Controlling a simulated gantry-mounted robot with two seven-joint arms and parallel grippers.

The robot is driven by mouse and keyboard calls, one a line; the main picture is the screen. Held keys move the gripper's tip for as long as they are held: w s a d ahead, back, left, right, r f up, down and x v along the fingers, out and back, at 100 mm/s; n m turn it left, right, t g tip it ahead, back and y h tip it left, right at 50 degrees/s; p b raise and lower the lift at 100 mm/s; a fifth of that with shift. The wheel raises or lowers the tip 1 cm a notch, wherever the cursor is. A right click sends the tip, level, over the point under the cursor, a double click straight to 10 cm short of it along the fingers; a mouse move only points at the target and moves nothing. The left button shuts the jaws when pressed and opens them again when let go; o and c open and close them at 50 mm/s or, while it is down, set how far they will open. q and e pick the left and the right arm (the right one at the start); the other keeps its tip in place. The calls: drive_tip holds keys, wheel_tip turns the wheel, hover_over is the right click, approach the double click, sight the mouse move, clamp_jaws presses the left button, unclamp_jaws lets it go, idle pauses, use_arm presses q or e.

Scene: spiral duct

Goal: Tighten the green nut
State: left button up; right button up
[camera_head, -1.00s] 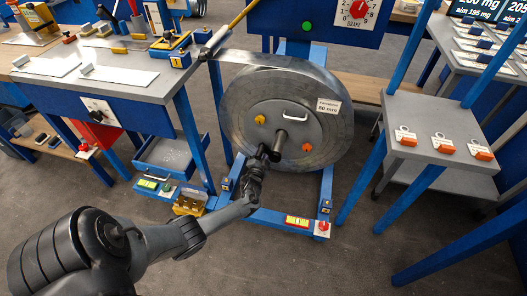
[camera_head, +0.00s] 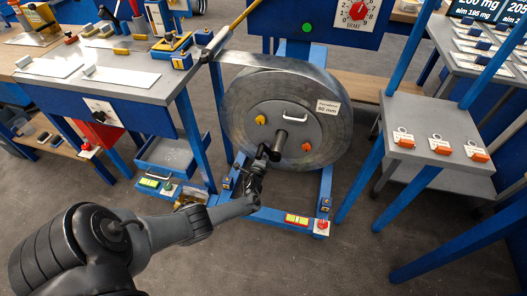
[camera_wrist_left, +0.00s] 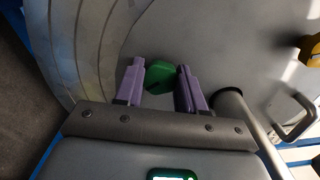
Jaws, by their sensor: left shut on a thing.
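The green nut (camera_wrist_left: 159,74) shows in the left wrist view between the purple fingers of my left gripper (camera_wrist_left: 160,68). The gripper is shut on it, against the grey face of the reel. In the head view my left gripper (camera_head: 266,152) reaches the lower left of the reel's face (camera_head: 286,110), and I cannot make out the green nut there. A yellow nut (camera_head: 260,120) sits higher on the face and an orange nut (camera_head: 306,146) sits to the right. My right gripper is not in view.
A bare metal shaft (camera_head: 278,144) sticks out of the reel's centre, close to the right of my gripper. A bar handle (camera_head: 295,116) is above it. The blue stand (camera_head: 275,215) has feet and a red knob (camera_head: 321,225) low in front. Workbenches stand on both sides.

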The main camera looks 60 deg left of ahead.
use_arm(q)
drive_tip(key=m, duration=0.4)
drive_tip(key=shift+m, duration=0.3)
idle(0.5)
drive_tip(key=o, duration=1)
drive_tip(key=shift+o, duration=0.2)
